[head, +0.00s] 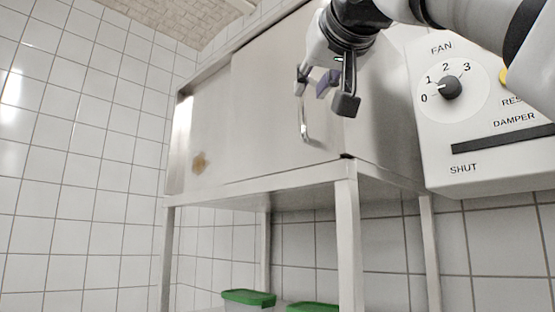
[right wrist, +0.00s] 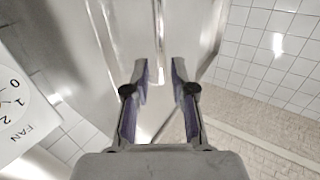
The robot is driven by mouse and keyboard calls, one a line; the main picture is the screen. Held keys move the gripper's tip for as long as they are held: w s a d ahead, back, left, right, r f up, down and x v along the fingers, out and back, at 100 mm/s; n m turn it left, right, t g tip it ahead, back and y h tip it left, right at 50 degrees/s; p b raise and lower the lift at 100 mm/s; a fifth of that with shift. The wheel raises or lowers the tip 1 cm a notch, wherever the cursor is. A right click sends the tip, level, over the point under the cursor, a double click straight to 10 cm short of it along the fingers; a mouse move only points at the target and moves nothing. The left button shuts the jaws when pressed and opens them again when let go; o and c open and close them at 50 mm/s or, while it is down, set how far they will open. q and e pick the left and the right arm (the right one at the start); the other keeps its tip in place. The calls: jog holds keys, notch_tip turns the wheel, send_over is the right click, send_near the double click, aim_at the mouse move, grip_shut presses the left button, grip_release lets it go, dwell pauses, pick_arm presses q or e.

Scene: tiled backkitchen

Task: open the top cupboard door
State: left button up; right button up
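The cupboard (head: 215,130) is a brushed steel box raised on legs, and it shows in the head view. Its door (head: 265,100) looks shut and carries a bent metal bar handle (head: 304,128) near its right edge. My right gripper (head: 324,92) is in front of the door at the upper part of the handle and hides some of it. In the right wrist view, the right gripper (right wrist: 162,80) has its fingers apart, with the handle (right wrist: 158,40) running between or just beyond the tips. I cannot tell whether they touch. My left gripper is not in view.
A white control panel (head: 475,120) with a fan knob (head: 449,87) and a damper slot stands right of the cupboard, close to my right arm. Green-lidded containers (head: 248,298) stand below the cupboard. Tiled wall (head: 80,150) fills the left, with free room before it.

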aim_at(303, 97)
jog(key=w+p, duration=0.1)
jog(key=w, duration=0.1)
jog(key=w+p, duration=0.2)
jog(key=w+a+p, duration=0.1)
jog(key=w, duration=0.1)
jog(key=shift+w+a+r, duration=0.1)
jog(key=shift+w, duration=0.3)
jog(key=shift+s+r, duration=0.1)
jog(key=shift+s, duration=0.2)
jog(key=shift+s+r, duration=0.1)
jog(key=shift+s, duration=0.3)
grip_shut()
jog(key=shift+w, duration=0.1)
